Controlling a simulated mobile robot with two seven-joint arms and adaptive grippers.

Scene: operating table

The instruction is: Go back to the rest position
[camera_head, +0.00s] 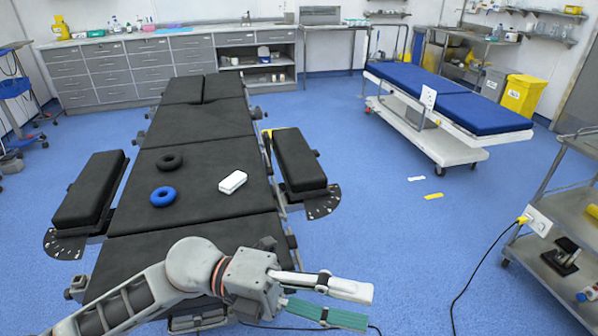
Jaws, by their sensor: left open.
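My left arm comes in from the bottom left, over the near end of the black operating table (190,228). Its gripper (368,308) points right, past the table's right edge, above the blue floor. The fingers are apart and nothing shows between them; the lower finger is green. My right gripper is not in view. A blue ring (163,204), a black ring (160,168) and a white box-like item (233,182) lie on the table's middle section, apart from the gripper.
Padded arm boards flank the table on the left (90,190) and right (299,160). A blue-topped stretcher (450,100) stands back right. A metal shelf cart (575,225) with a black cable stands at the right. The floor between the table and cart is mostly clear.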

